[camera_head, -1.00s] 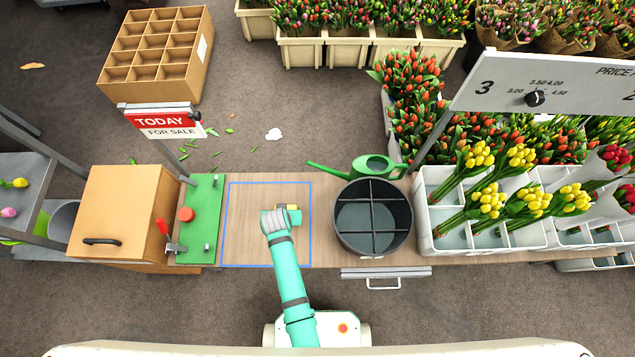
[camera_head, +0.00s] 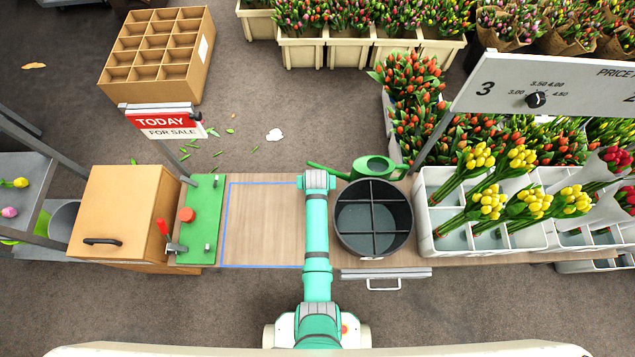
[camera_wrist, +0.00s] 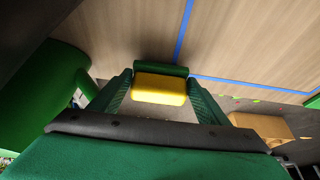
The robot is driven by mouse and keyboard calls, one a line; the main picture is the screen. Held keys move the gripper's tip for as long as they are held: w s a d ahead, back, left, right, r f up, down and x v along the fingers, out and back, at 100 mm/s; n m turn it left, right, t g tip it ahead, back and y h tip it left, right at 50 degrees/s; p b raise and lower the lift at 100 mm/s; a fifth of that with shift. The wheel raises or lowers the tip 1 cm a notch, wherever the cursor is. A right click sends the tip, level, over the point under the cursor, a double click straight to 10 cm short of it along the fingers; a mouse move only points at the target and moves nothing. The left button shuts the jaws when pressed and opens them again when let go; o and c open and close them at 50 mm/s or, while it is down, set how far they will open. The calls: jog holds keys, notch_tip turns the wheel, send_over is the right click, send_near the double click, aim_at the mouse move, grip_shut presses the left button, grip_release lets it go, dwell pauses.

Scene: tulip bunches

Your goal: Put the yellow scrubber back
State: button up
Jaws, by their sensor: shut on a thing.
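The yellow scrubber (camera_wrist: 159,88) shows in the wrist view as a yellow block with a dark green strip along its far side. My gripper (camera_wrist: 157,92) is shut on it, one finger on each side. In the head view my gripper (camera_head: 317,181) is at the back edge of the table, just past the right side of the blue outline (camera_head: 228,215). The scrubber is hidden there under my arm. In the wrist view the wooden tabletop and a corner of the blue outline lie beyond the scrubber. I cannot tell whether the scrubber touches the table.
A green watering can (camera_head: 372,166) is close to the right of my gripper. A round dark divided bucket (camera_head: 374,248) stands in front of it. A green board (camera_head: 202,225) with a red knob lies left of the blue outline. The table inside the outline is clear.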

jog(key=shift+w+d+f, duration=0.25)
jog(key=shift+d+f, duration=0.05)
jog(key=shift+f, duration=0.45)
jog(key=shift+f, duration=0.1)
jog(key=o, duration=1.1)
jog(key=v, duration=1.2)
jog(key=shift+a, duration=0.1)
